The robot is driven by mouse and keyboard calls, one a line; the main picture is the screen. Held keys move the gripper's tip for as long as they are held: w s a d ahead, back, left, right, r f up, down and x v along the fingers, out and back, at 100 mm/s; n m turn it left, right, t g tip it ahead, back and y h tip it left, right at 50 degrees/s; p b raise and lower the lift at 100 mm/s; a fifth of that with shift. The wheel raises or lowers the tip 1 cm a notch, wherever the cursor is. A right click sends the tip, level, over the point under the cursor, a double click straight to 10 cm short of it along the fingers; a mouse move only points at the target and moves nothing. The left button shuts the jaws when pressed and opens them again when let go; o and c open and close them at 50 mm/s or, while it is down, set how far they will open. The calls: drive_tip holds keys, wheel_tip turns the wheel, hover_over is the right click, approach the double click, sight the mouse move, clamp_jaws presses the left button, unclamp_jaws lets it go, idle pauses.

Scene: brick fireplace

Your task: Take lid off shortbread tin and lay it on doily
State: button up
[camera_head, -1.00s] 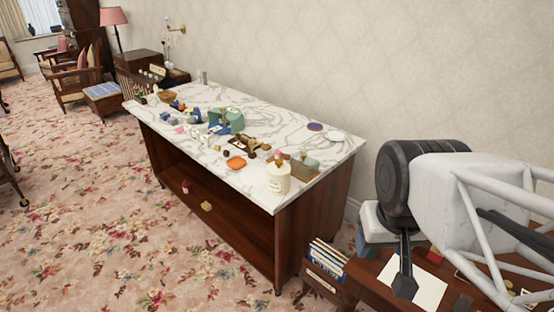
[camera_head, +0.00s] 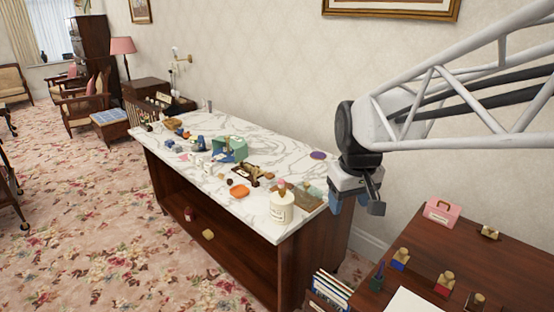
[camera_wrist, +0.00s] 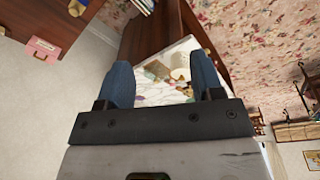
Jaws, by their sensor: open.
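A cream lidded container (camera_head: 281,208) with small dark lettering stands upright at the near right corner of the marble-topped counter (camera_head: 240,210). It may be the shortbread tin; the lettering is too small to read. I cannot pick out a doily for certain. A purple round piece (camera_head: 318,155) lies flat at the counter's back edge, and my gripper covers the area to its right. My gripper (camera_head: 348,203) is open and empty, held in the air by the counter's right end, apart from the container. In the wrist view its blue fingers (camera_wrist: 162,82) are spread, with the counter beyond.
An orange dish (camera_head: 239,191), a brown wooden piece (camera_head: 252,171) and a green-blue box (camera_head: 230,149) crowd the counter. A wooden desk (camera_head: 425,255) at the right holds a pink case (camera_head: 441,213) and several small stamp-like pieces. The wall rises close behind the counter.

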drive_tip(key=w+a+f+n, duration=0.2)
drive_tip(key=w+a, duration=0.1)
drive_tip(key=w, duration=0.6)
drive_tip(key=w+a+f+n, duration=0.2)
drive_tip(key=w, duration=0.8)
drive_tip(key=n+g, duration=0.2)
drive_tip(key=n, duration=0.2)
hover_over(282, 191)
drive_tip(key=f, duration=1.2)
drive_tip(key=shift+s+d, duration=0.1)
drive_tip(key=shift+s, duration=0.3)
drive_tip(key=shift+w+a+f, duration=0.2)
drive_tip(key=shift+w, duration=0.1)
drive_tip(key=shift+f, duration=1.3)
drive_tip(key=shift+w+d+f, duration=0.15)
drive_tip(key=shift+f, duration=2.45)
